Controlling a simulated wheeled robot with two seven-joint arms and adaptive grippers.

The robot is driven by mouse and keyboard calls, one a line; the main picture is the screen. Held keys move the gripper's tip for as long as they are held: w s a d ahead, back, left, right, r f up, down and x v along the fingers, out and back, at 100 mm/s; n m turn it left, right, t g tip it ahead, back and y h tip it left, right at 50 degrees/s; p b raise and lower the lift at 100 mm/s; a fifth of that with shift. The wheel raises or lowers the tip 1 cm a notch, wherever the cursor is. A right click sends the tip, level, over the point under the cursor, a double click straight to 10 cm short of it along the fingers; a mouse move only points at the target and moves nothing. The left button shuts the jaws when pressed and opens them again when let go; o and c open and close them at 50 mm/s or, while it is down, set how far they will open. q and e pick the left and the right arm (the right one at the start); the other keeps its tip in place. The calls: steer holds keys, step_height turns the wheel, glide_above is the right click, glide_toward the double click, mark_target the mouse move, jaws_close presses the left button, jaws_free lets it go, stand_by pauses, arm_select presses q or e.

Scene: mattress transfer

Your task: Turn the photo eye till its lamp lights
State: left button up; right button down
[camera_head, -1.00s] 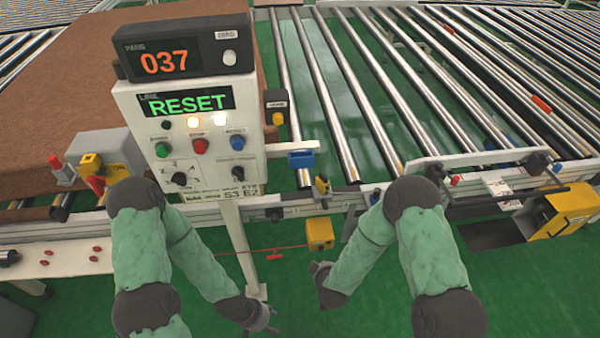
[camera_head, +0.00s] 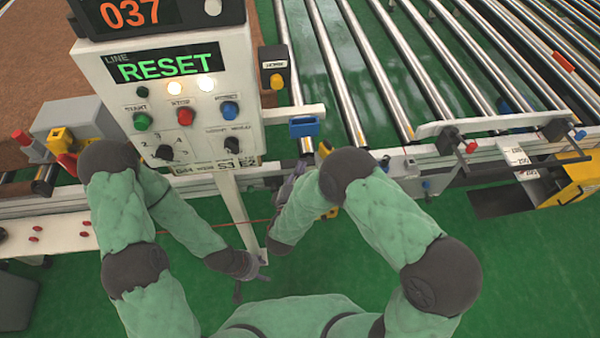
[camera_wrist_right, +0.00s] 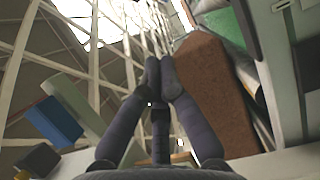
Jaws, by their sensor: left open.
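A small yellow-and-black device (camera_head: 324,149) sits on the conveyor's near rail, partly behind my right arm. A blue block (camera_head: 303,127) is on a white bracket beside the control panel; it seems to show also in the right wrist view (camera_wrist_right: 54,120). I cannot tell for sure which is the photo eye, and I make out no lit lamp on either. My right gripper (camera_head: 296,170) is raised near the rail, just below the blue block. In the wrist view its fingertips (camera_wrist_right: 161,74) meet with nothing visible between them. My left gripper (camera_head: 252,278) hangs open, low by the panel post.
The control panel (camera_head: 170,90) reads RESET, with a 037 display (camera_head: 130,14) above. A black box with a yellow button (camera_head: 274,69) is on its right side. The roller conveyor (camera_head: 400,70) lies behind. A yellow box (camera_head: 570,182) stands at right.

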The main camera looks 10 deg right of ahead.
mark_target(326, 149)
steer(key=w+d+b, duration=0.2)
steer(key=w+d, duration=0.3)
steer(key=w, duration=0.2)
steer(key=shift+w+d+b, duration=0.25)
steer(key=shift+d+b, duration=0.05)
steer(key=shift+d, duration=0.05)
steer(key=shift+w+d+p, duration=0.3)
steer(key=shift+w+p, duration=0.1)
steer(key=shift+w, duration=0.45)
